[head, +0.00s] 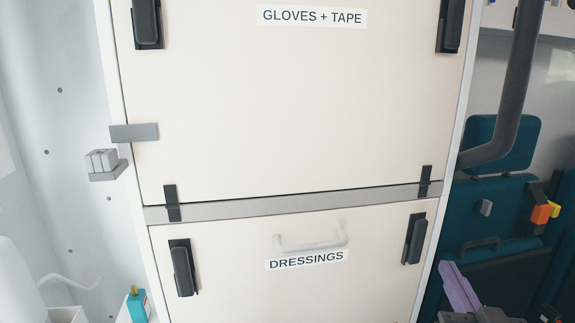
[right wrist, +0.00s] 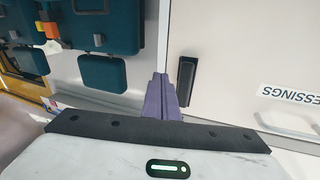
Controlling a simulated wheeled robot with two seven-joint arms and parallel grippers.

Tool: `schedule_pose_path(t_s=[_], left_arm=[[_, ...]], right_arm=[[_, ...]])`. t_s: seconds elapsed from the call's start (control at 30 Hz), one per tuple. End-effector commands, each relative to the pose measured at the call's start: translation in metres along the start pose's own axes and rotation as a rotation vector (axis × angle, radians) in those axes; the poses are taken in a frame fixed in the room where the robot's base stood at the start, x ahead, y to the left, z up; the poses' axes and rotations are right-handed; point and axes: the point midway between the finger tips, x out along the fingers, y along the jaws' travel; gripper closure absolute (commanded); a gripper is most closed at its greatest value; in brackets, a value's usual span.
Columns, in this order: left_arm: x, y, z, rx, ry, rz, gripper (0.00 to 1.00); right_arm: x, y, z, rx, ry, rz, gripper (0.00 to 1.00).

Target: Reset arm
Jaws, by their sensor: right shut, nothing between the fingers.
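My right gripper (head: 448,268) shows at the lower right of the head view, its purple fingers pointing up, just right of the cabinet's edge. In the right wrist view its fingers (right wrist: 160,80) lie together, shut with nothing between them. Behind them are the pale cabinet side and a teal seat. I cannot tell the exact gap to the cabinet. My left gripper is not in view.
A tall cabinet has an upper GLOVES + TAPE door (head: 290,110) and a lower DRESSINGS door (head: 340,280) with a white handle (head: 310,242) and black latches. Both look closed. A teal seat (head: 488,205) and dark pipe (head: 518,90) stand at right.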

Motion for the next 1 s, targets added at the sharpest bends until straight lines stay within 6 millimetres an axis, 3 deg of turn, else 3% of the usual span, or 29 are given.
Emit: schedule_pose_path(t_s=[0.03, 0.1, 0.2, 0.3, 0.5, 0.8, 0.83, 1.0], left_arm=[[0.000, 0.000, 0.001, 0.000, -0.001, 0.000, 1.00], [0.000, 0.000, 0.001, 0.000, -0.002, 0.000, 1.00], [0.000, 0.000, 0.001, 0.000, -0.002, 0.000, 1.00], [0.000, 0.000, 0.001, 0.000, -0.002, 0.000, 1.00], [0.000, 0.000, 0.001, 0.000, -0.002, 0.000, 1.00], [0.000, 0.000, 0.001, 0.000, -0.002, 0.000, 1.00], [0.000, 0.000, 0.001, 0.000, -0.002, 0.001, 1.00], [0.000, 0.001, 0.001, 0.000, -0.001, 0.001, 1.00]], right_arm=[[-0.015, 0.001, 0.038, -0.024, -0.137, 0.010, 1.00], [-0.041, 0.002, 0.086, -0.061, -0.320, 0.016, 1.00], [-0.085, 0.002, 0.143, -0.116, -0.563, 0.005, 1.00], [-0.127, 0.000, 0.181, -0.160, -0.750, -0.021, 1.00], [-0.196, -0.003, 0.223, -0.223, -1.011, -0.077, 1.00], [-0.284, -0.006, 0.252, -0.295, -1.304, -0.175, 1.00], [-0.288, -0.007, 0.255, -0.298, -1.315, -0.184, 1.00], [-0.270, -0.017, 0.279, -0.278, -1.231, -0.210, 1.00]])
